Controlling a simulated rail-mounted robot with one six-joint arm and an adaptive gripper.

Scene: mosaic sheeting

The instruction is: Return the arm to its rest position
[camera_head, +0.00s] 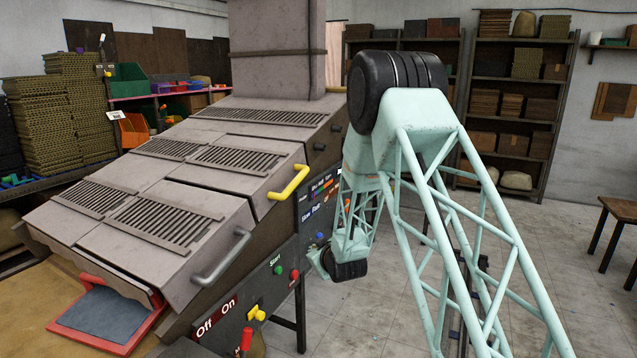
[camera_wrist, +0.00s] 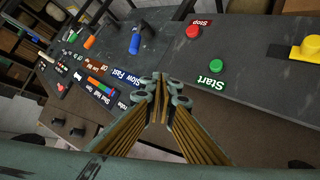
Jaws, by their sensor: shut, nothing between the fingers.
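My gripper (camera_wrist: 160,88) shows in the wrist view with its two fingers closed together at the tips and nothing between them. It appears close over the dark control panel (camera_wrist: 255,40), left of and below the green Start button (camera_wrist: 217,66); I cannot tell how far off the surface it is. In the head view my pale green lattice arm (camera_head: 420,150) is bent with its elbow raised high, right of the machine (camera_head: 180,200). Its forearm comes down beside the machine's panel side. The gripper itself is not discernible in the head view.
The panel carries a red Stop button (camera_wrist: 193,32), a yellow switch (camera_wrist: 305,48) and a blue knob (camera_wrist: 135,43). A yellow handle (camera_head: 290,182) and a grey handle (camera_head: 222,257) stick out from the covers. Shelves (camera_head: 520,95) stand behind; the floor at right has free room.

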